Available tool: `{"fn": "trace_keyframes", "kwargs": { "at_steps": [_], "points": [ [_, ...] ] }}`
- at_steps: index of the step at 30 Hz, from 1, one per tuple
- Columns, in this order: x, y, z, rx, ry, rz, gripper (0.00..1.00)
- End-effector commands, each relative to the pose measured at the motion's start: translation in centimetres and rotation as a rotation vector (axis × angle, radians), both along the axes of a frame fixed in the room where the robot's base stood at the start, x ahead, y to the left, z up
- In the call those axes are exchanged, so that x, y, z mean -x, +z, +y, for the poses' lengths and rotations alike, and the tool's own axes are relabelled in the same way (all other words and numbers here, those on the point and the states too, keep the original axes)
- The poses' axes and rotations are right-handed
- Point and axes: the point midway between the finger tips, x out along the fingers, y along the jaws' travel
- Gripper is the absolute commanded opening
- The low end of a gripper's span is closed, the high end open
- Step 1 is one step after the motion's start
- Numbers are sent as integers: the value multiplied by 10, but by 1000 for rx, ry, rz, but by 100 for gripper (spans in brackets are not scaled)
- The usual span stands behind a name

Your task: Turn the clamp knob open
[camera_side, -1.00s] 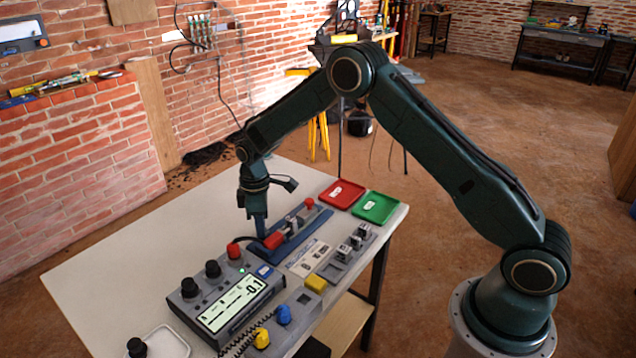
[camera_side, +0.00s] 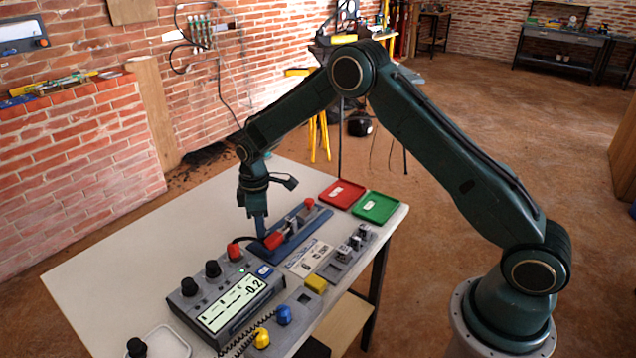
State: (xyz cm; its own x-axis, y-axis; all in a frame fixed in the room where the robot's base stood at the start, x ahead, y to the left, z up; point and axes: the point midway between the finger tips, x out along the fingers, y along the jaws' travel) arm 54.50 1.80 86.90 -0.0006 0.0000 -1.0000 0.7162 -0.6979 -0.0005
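A blue clamp fixture (camera_side: 318,222) lies on the white table, with a grey mechanism along its top. A red knob (camera_side: 309,203) stands at its far right end, and a red block-like part (camera_side: 274,240) sits at its near left end. Which red part is the clamp knob I cannot tell for sure. My gripper (camera_side: 261,234) points straight down at the left end of the fixture, right beside the red block-like part. Its fingers look like one narrow blue piece, so their opening and any contact are not clear.
A grey meter box (camera_side: 228,300) with black knobs, a red knob (camera_side: 234,251) and a lit display stands in front. A red tray (camera_side: 342,194) and a green tray (camera_side: 375,207) lie at the right. Small grey blocks (camera_side: 355,242) sit on a rack. The table's left side is clear.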

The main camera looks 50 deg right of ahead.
Motion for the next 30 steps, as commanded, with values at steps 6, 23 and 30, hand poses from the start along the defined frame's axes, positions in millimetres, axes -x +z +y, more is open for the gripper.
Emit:
{"fn": "trace_keyframes", "kwargs": {
  "at_steps": [6, 23, 30],
  "points": [
    [-1, 19, 0, 0, 0, -4, 32],
    [-1, 109, 0, 0, 0, -4, 32],
    [-1, 131, 0, 0, 1, -3, 32]
  ]
}}
